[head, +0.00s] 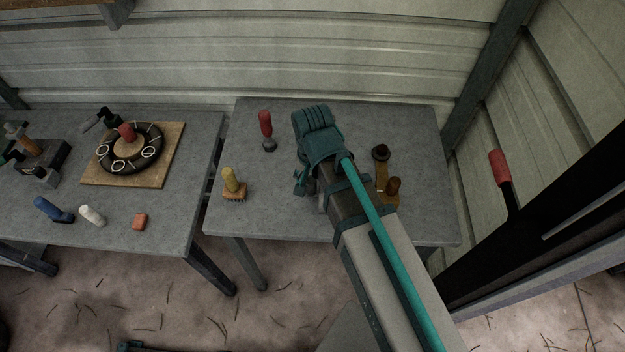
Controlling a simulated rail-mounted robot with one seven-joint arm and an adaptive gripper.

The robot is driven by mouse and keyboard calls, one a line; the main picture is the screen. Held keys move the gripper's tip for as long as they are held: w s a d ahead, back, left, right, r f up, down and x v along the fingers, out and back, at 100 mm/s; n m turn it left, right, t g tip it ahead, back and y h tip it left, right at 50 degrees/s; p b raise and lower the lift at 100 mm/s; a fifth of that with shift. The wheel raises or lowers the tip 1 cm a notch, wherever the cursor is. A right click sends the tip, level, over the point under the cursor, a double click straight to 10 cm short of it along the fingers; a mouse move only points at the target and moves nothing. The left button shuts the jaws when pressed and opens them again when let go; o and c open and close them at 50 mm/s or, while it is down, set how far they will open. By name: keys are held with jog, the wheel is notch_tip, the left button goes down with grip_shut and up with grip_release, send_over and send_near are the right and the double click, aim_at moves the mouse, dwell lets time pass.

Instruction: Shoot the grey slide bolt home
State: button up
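I cannot pick out a grey slide bolt for certain in the head view; my arm covers part of the right table. My gripper (301,183) is teal and hangs over the middle of that table, pointing down. Its fingers are small and mostly hidden by its own body, so I cannot tell whether they are open or shut. An ochre plate (381,172) lies just right of my arm, partly hidden by it. A dark round knob (381,152) stands at its far end and a brown knob (393,186) at its near end.
A red-gripped lever (500,166) rises at the right. The left table holds a wooden board (168,150) with a dark ring. The right table's front left is clear.

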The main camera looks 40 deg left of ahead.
notch_tip(320, 180, up, 12)
dwell(0.8)
